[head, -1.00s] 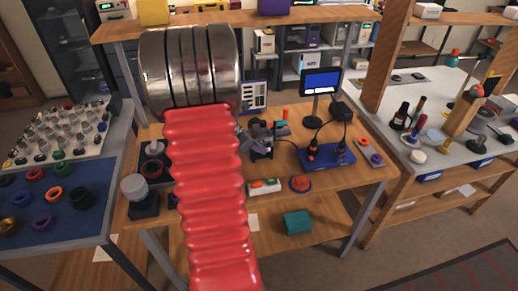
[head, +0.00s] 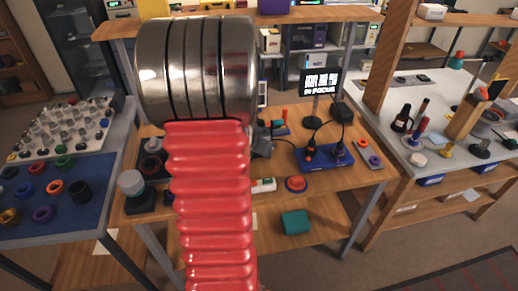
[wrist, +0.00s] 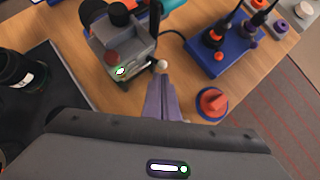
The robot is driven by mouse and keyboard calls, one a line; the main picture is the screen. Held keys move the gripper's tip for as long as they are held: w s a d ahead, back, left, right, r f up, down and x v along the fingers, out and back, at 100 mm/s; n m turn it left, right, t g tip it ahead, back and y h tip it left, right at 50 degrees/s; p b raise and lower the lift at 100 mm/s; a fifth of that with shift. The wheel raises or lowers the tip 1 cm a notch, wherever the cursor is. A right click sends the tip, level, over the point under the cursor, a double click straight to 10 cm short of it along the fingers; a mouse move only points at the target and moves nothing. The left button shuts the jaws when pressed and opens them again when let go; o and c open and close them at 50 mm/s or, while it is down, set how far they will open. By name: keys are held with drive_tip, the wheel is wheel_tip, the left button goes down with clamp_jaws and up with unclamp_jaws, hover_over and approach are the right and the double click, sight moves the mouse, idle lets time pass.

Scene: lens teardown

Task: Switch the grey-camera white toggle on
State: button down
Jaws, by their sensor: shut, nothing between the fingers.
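The grey camera (wrist: 118,42) stands at upper left in the wrist view, with a dark round part on top, a dull red button and a small lit green mark on its near side. A small white knob, seemingly the white toggle (wrist: 162,65), shows beside the camera's right side. My gripper (wrist: 160,80) is shut and empty, its tips right at the knob; I cannot tell whether they touch it. In the head view my red arm and metal wrist hide most of the camera and gripper.
A blue base (head: 325,157) with black leads and a red knob (head: 296,184) stand to the right; the knob also shows in the wrist view (wrist: 212,102). A dark mat (wrist: 50,75) lies left.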

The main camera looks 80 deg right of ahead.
drive_tip(key=shift+w+d, duration=0.15)
drive_tip(key=shift+w, duration=0.15)
drive_tip(key=shift+w+d, duration=0.3)
drive_tip(key=shift+w, duration=0.25)
drive_tip(key=shift+a, duration=0.15)
drive_tip(key=w+a+r, duration=0.1)
drive_tip(key=a+r, duration=0.7)
drive_tip(key=a, duration=0.2)
drive_tip(key=shift+w+r, duration=0.2)
drive_tip(key=shift+r, duration=0.05)
idle(0.4)
idle(0.7)
